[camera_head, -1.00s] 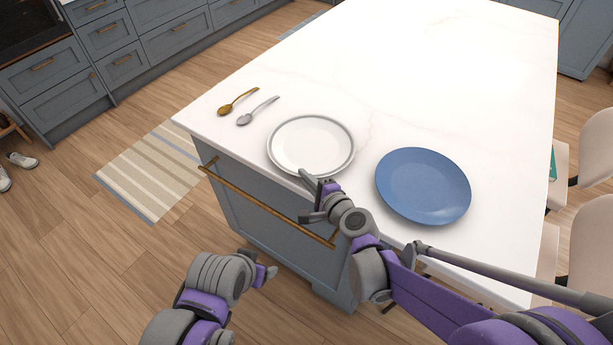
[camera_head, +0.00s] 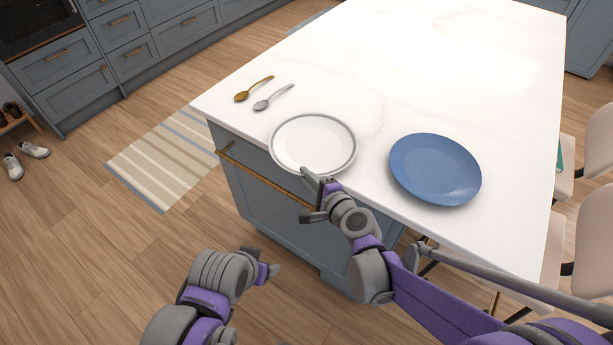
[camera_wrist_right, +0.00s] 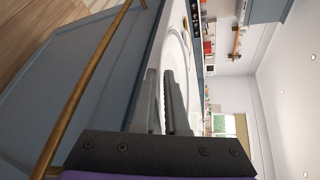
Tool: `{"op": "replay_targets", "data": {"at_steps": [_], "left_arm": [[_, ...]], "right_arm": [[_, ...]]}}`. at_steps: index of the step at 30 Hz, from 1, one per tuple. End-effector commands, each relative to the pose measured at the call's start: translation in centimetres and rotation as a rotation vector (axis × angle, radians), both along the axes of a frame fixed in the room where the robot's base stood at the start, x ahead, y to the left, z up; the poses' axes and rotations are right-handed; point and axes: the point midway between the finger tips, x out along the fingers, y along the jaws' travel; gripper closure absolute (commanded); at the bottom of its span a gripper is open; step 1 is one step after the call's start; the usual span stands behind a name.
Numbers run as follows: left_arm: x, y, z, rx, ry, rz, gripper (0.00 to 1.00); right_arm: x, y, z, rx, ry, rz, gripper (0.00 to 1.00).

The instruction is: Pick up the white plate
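The white plate (camera_head: 313,143), with a grey rim, lies flat on the marble island top near its front edge. Part of it shows edge-on in the right wrist view (camera_wrist_right: 174,57). My right gripper (camera_head: 312,195) is at its near rim, with its fingers apart. The upper finger's tip overlaps the rim in the head view; the other finger is lower, in front of the counter edge. I cannot tell whether either finger touches the plate. My left gripper (camera_head: 268,271) is low over the floor, left of the island, away from the plate; its fingers are not clear.
A blue plate (camera_head: 435,170) lies right of the white plate. A gold spoon (camera_head: 254,89) and a silver spoon (camera_head: 273,97) lie behind it to the left. A brass bar (camera_head: 262,177) runs along the island front. The far countertop (camera_head: 450,60) is clear.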

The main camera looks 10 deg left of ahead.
Motion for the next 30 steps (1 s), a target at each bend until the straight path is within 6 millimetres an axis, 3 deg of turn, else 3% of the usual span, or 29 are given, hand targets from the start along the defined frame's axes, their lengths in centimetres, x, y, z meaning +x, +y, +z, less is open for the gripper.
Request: {"op": "replay_targets", "data": {"at_steps": [1, 4, 5, 17, 30], "left_arm": [[0.0, 0.0, 0.0, 0.0, 0.0, 0.0, 0.29], [0.0, 0.0, 0.0, 0.0, 0.0, 0.0, 0.29], [0.0, 0.0, 0.0, 0.0, 0.0, 0.0, 0.29], [0.0, 0.0, 0.0, 0.0, 0.0, 0.0, 0.29], [0.1, 0.0, 0.4, 0.0, -0.002, 0.0, 0.29]], "right_arm": [[0.0, 0.0, 0.0, 0.0, 0.0, 0.0, 0.78], [0.0, 0.0, 0.0, 0.0, 0.0, 0.0, 0.6], [0.0, 0.0, 0.0, 0.0, 0.0, 0.0, 0.59], [-0.6, -0.7, 0.3, 0.0, -0.001, -0.001, 0.59], [-6.0, -6.2, 2.6, -0.001, -0.001, -0.003, 0.59]]}}
